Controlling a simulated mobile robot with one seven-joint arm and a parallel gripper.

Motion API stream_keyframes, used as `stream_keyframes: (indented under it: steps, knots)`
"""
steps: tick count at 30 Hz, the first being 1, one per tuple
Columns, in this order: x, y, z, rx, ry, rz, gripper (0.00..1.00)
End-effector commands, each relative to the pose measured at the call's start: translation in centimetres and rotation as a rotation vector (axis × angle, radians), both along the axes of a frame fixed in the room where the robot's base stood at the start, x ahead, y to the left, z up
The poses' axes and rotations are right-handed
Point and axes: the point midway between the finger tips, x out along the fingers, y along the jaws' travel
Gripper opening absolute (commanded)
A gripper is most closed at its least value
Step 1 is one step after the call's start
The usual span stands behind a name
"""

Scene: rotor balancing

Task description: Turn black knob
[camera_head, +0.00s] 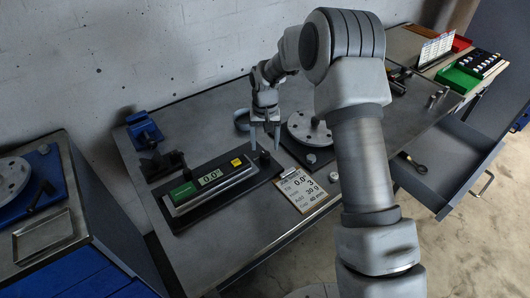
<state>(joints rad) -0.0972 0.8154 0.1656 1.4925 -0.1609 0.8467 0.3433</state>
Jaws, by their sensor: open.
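The device (215,183) is a long grey body on a black base, with a display reading 0.0, a green part at its left and a yellow part at its right. A small dark upright piece, apparently the black knob (264,158), stands at the right end of this base. My gripper (265,143) points down over that end with its two fingers apart and nothing seen between them. The fingertips are just above or around the knob; I cannot tell whether they touch it. My arm covers part of the bench to the right.
A light round disc (308,130) stands just right of my gripper. A clipboard (303,189) lies in front of it. A blue item (143,128) and a dark clamp-like part are at the back left. An open drawer (447,165) juts out at right. Bench front left is clear.

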Motion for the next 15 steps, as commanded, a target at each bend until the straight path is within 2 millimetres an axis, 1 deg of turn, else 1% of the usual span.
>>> stream_keyframes:
  steps: [1, 3, 9, 12, 15]
  knots:
    - [0.1, 0.0, 1.6, 0.001, -0.005, 0.0, 0.72]
    - [0.1, 0.0, 3.3, 0.001, -0.005, 0.0, 0.72]
    - [0.1, 0.0, 7.9, 0.0, -0.004, 0.0, 0.72]
    - [0.1, 0.0, 9.6, 0.001, -0.003, 0.0, 0.72]
    - [0.0, 0.0, 10.8, 0.001, -0.002, 0.001, 0.72]
